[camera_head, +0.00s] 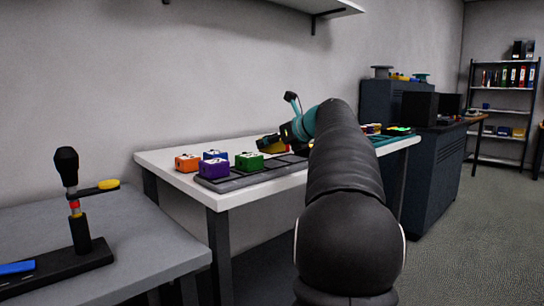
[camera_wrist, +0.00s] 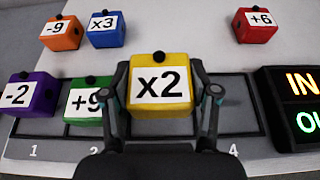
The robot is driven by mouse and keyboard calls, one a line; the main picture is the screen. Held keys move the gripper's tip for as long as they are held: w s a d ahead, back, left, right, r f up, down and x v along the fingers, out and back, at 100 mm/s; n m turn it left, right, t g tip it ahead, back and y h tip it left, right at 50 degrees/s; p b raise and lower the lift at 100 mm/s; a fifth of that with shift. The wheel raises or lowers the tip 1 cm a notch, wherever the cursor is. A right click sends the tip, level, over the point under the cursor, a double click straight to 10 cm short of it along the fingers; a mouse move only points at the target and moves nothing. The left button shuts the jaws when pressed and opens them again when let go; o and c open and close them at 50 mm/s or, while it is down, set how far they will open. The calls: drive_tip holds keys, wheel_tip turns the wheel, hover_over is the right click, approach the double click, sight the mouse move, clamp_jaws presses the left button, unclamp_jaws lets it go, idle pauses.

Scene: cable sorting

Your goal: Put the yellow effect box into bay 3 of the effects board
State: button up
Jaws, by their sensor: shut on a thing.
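The yellow effect box (camera_wrist: 160,113), marked "x2", is between the two fingers of my gripper (camera_wrist: 164,92), which is shut on it. It looks larger than the other boxes in the wrist view and appears held above the board; the exact gap cannot be told. In the head view the yellow box (camera_head: 275,147) shows partly behind my arm. The dark effects board (camera_wrist: 240,118) has a purple box (camera_wrist: 33,95) in bay 1 and a green box (camera_wrist: 88,100) in bay 2. Bay 3's number is hidden by my gripper; the yellow box overlaps that bay's far part. Bay 4 is empty.
An orange box (camera_wrist: 61,33) and a blue box (camera_wrist: 105,30) stand behind the board, left. A red box (camera_wrist: 254,26) stands behind it, right. A lit "IN/OUT" sign (camera_wrist: 290,105) borders the board's right end. The white table (camera_wrist: 200,40) is clear between blue and red.

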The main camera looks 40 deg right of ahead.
sight(279, 150)
drive_tip(key=shift+f+b, duration=0.5)
drive_tip(key=shift+f, duration=1.1)
drive_tip(key=shift+f, duration=0.15)
drive_tip(key=o, duration=1)
drive_tip(key=shift+s+r, duration=0.15)
drive_tip(key=shift+r, duration=0.1)
drive_tip(key=p+v, duration=0.1)
drive_tip(key=v, duration=1)
drive_tip(key=shift+s, duration=0.35)
